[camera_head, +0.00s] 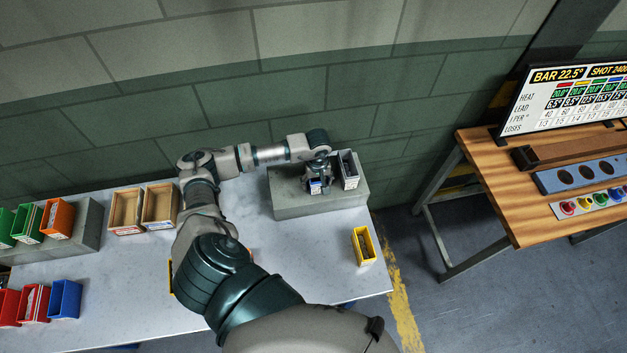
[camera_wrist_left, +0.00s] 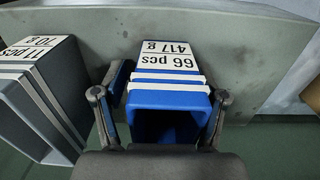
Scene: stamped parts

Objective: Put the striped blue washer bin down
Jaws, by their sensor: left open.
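The striped blue washer bin (camera_head: 314,187) stands on the grey block (camera_head: 288,206) at the back of the table. In the left wrist view the blue bin (camera_wrist_left: 168,98) shows white stripes and a label reading 66 pcs, 417 g. My left gripper (camera_head: 316,177) is at the bin from above. In the left wrist view its fingers (camera_wrist_left: 160,98) are open, one on each side of the bin. Whether they touch its walls I cannot tell. The bin's underside is hidden. My right gripper is not in view.
A grey striped bin (camera_head: 349,170) stands close beside it on the block; it also shows in the left wrist view (camera_wrist_left: 42,95). A yellow bin (camera_head: 363,246) stands in front. Two wooden bins (camera_head: 126,212) and several coloured bins (camera_head: 57,219) are at left.

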